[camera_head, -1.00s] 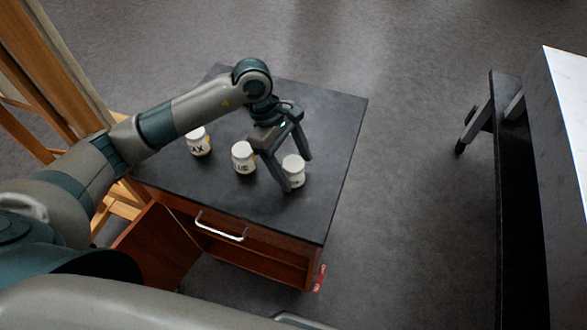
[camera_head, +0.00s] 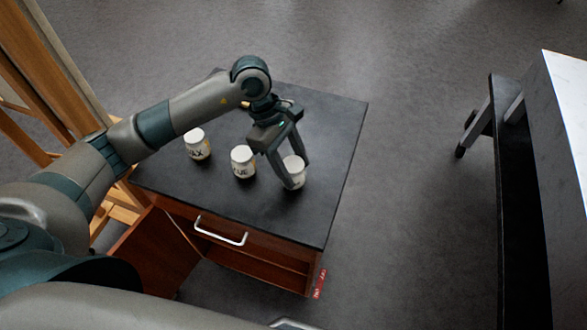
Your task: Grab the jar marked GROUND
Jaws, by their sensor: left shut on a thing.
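Three white jars with dark lettering stand in a slanting row on a black-topped cabinet (camera_head: 225,192). The right jar (camera_head: 297,164) is between the fingers of my left gripper (camera_head: 297,174), which is shut on it; its label is mostly hidden by a finger, so I cannot read it. The middle jar (camera_head: 243,161) shows letters ending in "UE". The left jar (camera_head: 198,144) shows letters ending in "AX". The held jar appears to be upright at the tabletop. My right gripper is not in view.
The cabinet has a silver drawer handle (camera_head: 220,231) and an open wooden door (camera_head: 155,248) at its front. A wooden easel-like frame (camera_head: 60,75) stands at the left. A dark bench with a white panel (camera_head: 568,120) is at the right. The tabletop's right side is clear.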

